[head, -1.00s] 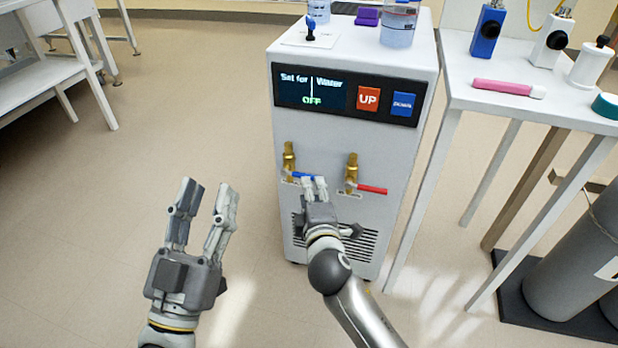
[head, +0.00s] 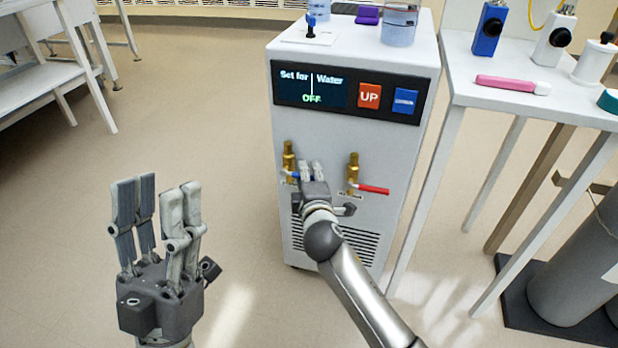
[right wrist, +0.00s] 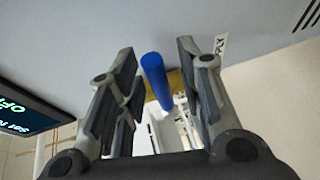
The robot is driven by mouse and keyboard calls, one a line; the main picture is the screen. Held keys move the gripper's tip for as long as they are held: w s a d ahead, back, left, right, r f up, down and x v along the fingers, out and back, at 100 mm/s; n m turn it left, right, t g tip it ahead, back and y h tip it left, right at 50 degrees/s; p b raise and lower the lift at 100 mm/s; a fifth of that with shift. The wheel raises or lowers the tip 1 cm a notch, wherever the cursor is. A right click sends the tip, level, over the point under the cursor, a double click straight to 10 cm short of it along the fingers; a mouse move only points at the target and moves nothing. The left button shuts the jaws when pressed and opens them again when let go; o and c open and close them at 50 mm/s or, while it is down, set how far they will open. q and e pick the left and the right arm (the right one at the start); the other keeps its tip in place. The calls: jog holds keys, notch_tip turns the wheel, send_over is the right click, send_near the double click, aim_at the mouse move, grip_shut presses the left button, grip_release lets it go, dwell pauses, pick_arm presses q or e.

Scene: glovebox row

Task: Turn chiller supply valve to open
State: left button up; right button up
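The chiller (head: 345,150) is a white cabinet whose display reads "OFF". On its front are two brass valves. The left valve (head: 289,160) has a blue handle, mostly hidden behind my right gripper in the head view. The right valve (head: 353,170) has a red handle (head: 374,190) pointing right. My right gripper (head: 312,170) is at the blue handle. In the right wrist view, the blue handle (right wrist: 156,80) lies between the open fingers, with gaps on both sides. A label ending in "PLY" shows beside it. My left gripper (head: 160,215) is open and empty, away from the chiller.
Grey cylinders (head: 575,270) stand below. The floor (head: 190,110) left of the chiller is clear.

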jog(key=shift+c, duration=0.4)
grip_shut()
